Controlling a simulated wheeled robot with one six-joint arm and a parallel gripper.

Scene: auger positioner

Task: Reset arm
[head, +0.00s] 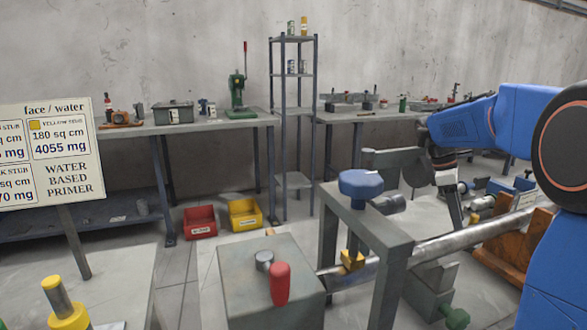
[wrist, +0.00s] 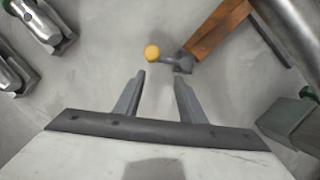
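My arm (head: 465,122), blue with dark joints, reaches in from the right in the head view. Its wrist end is bent down above the far side of the long metal shaft (head: 435,248). In the wrist view my gripper (wrist: 159,82) has its two grey fingers spread apart with nothing between them. Bare floor shows between and beyond the fingers. A yellow round knob (wrist: 152,52) on a dark fitting lies past the fingertips, apart from them. In the head view the gripper's fingers are hard to make out among the grey metal parts.
A grey frame with a blue knob (head: 361,183) stands over the shaft. A grey box with a red handle (head: 279,284) is in front. An orange-brown support (head: 515,250) is at right. Red (head: 200,221) and yellow bins (head: 245,213) sit by the back bench. A sign (head: 50,155) stands left.

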